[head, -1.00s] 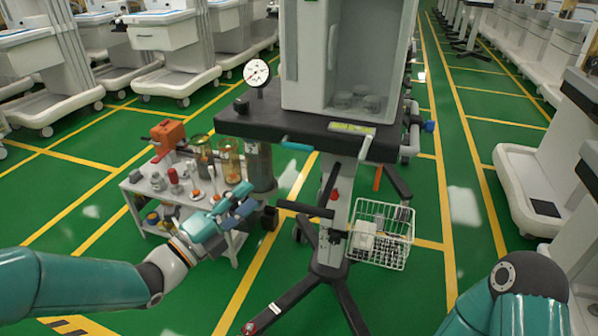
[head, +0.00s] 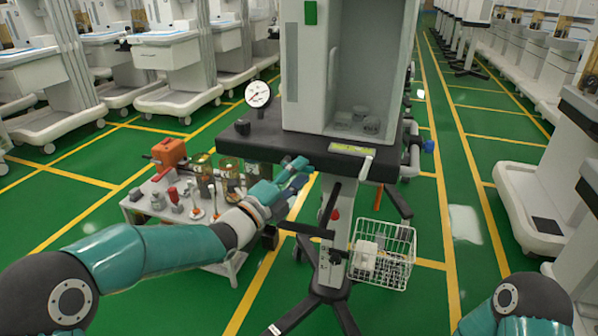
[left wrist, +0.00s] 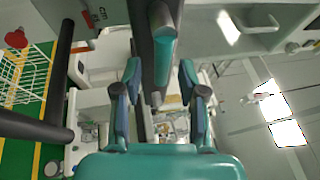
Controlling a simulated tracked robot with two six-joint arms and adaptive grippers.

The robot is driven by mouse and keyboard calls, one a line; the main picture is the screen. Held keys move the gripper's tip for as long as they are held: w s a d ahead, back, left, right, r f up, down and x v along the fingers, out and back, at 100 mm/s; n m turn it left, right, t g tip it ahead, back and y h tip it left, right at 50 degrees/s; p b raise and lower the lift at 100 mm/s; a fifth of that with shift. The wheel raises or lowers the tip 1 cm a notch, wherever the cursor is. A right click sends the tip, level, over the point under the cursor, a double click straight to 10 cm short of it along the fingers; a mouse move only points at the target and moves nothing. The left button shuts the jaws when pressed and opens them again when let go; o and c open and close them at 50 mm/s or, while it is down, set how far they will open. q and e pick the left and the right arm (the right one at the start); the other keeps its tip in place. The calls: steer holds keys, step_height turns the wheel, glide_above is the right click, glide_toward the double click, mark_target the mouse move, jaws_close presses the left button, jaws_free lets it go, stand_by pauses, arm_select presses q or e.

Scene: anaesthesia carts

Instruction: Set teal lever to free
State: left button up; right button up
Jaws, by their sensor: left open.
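The teal lever (head: 296,163) sticks out from the front edge of the dark cart top, left of the column. In the left wrist view the teal lever (left wrist: 163,45) lies ahead, in line with the gap between the fingers. My left gripper (head: 292,181) is open, just in front of and below the lever; it partly overlaps the lever in the head view. In the left wrist view the open left gripper (left wrist: 159,78) has a finger on either side of the gap, with nothing clearly held. My right gripper is out of view; only its arm shows at bottom right.
A white lever (head: 366,166) sits right of the teal one. A black handle (head: 305,229) and a wire basket (head: 397,258) are below. A low trolley (head: 135,205) stands left.

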arm_select(q)
steer(key=shift+w+d, duration=0.35)
steer(key=shift+r, duration=0.1)
steer(key=c, duration=0.8)
jaws_close()
steer(key=shift+a, duration=0.1)
